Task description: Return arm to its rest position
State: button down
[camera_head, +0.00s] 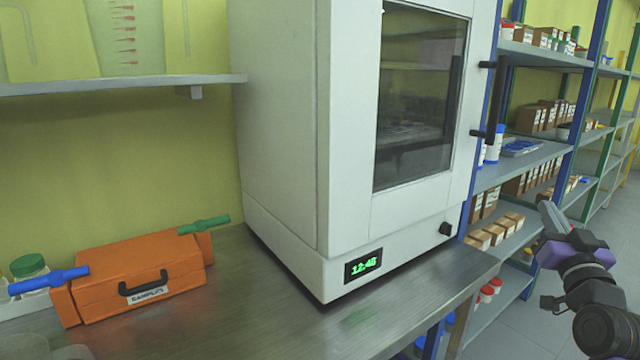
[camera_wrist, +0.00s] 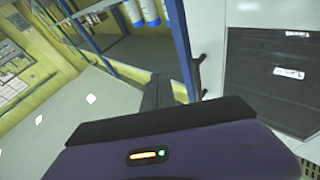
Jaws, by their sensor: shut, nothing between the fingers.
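My gripper (camera_head: 550,215) is at the right of the head view, out over the floor beside the shelving and right of the metal bench. Its fingers are shut with nothing between them. My arm is folded below it at the lower right corner.
A white oven cabinet (camera_head: 280,120) with a shut glass door stands on the metal bench (camera_head: 340,325). An orange samples case (camera_head: 140,270) sits at the bench's left. Stocked shelving (camera_head: 535,150) stands behind my gripper. Floor (camera_head: 600,235) shows free at the right.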

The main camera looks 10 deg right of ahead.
jog(key=s+a+f+p, duration=0.1)
jog(key=s+a+f, duration=0.55)
jog(key=s, duration=0.25)
jog(key=s+a+f+g+y+p, duration=0.1)
jog(key=s+a+f, duration=0.4)
jog(key=s+a, duration=0.35)
jog(key=s+a+f+p, duration=0.1)
jog(key=s+a+f, duration=0.55)
jog(key=s, duration=0.35)
jog(key=s+a+f+n+g+y, duration=0.1)
jog(key=s+a, duration=0.3)
jog(key=s, duration=0.6)
jog(key=s+a+f+n+g+y+p, duration=0.1)
jog(key=s+a+f+n+g+y, duration=0.1)
jog(key=s, duration=0.9)
jog(key=a+n+g+y, duration=0.1)
jog(key=a+y, duration=0.1)
jog(key=a, duration=0.1)
jog(key=shift+n+g+y, duration=0.3)
jog(key=shift+n, duration=0.1)
